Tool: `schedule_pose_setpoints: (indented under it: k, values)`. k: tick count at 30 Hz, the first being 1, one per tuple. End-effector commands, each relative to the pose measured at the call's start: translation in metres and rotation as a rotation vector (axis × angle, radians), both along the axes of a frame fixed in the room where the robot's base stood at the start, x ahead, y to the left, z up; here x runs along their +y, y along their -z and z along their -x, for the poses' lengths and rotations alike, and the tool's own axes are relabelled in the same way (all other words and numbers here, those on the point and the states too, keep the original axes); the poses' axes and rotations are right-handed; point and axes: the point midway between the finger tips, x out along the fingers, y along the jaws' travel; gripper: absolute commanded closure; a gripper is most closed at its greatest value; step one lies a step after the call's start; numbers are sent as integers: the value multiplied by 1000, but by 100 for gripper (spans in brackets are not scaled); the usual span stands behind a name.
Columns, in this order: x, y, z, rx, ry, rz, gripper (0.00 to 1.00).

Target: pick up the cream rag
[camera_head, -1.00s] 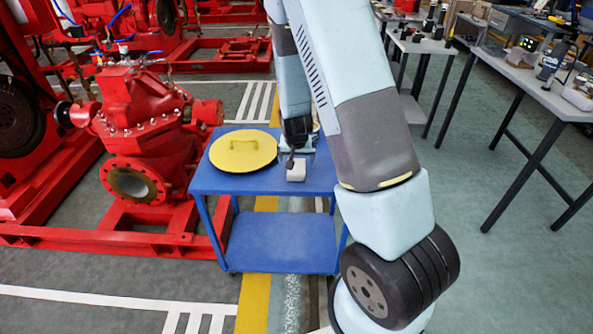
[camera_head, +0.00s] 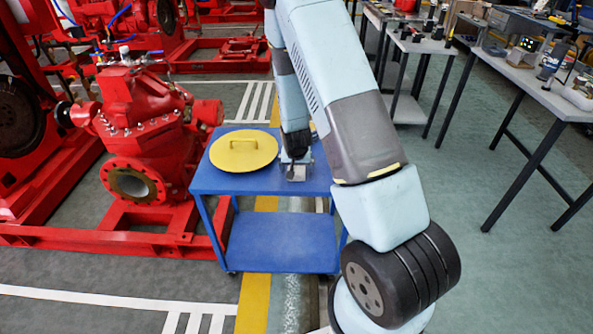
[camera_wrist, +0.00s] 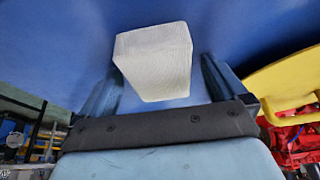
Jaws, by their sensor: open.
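The cream rag (camera_wrist: 158,62) looks like a pale folded block on the blue cart top. In the wrist view it lies between and just beyond the fingers of my gripper (camera_wrist: 160,85), which are spread on either side of it. My gripper is open, and I see no finger closed on the rag. In the head view my gripper (camera_head: 296,170) is low over the right part of the cart top. There the rag (camera_head: 296,176) is mostly hidden by the gripper.
A yellow round lid (camera_head: 243,151) with a handle lies on the blue cart (camera_head: 230,184), left of my gripper. A red pump (camera_head: 140,125) stands left of the cart. Grey workbenches (camera_head: 540,90) with tools are at the right.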

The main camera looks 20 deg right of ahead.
Motion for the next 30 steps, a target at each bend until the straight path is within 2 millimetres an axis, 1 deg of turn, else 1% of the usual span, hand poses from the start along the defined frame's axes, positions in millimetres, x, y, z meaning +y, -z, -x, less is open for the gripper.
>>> schedule_pose_setpoints:
  k: [16,30]
  values:
    - [0,3,0,0,0,0,1]
    - [0,2,0,0,0,0,46]
